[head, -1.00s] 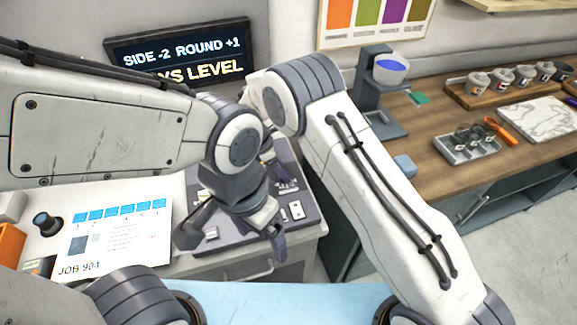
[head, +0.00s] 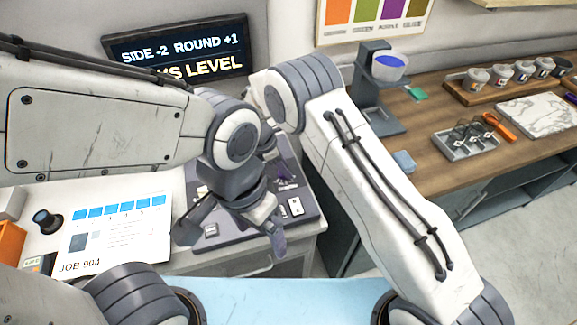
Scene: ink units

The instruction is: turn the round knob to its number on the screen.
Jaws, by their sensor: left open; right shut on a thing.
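The dark screen (head: 232,62) on the wall reads "SIDE -2 ROUND +1"; my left arm hides part of its lower line, which ends in "LEVEL". The dark control panel (head: 310,208) lies on the bench below, with white switches on it. My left gripper (head: 232,238) is open and empty, above the panel's front part. My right gripper (head: 283,173) is at the panel's back right, mostly hidden behind my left wrist. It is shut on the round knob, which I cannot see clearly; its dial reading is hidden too.
A white job sheet (head: 125,235) marked "JOB 904" lies left of the panel, beside a dark round jar (head: 46,222) and an orange box (head: 10,243). A wooden counter (head: 440,160) with cups and a tray stands at right. My two arms cross close together over the panel.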

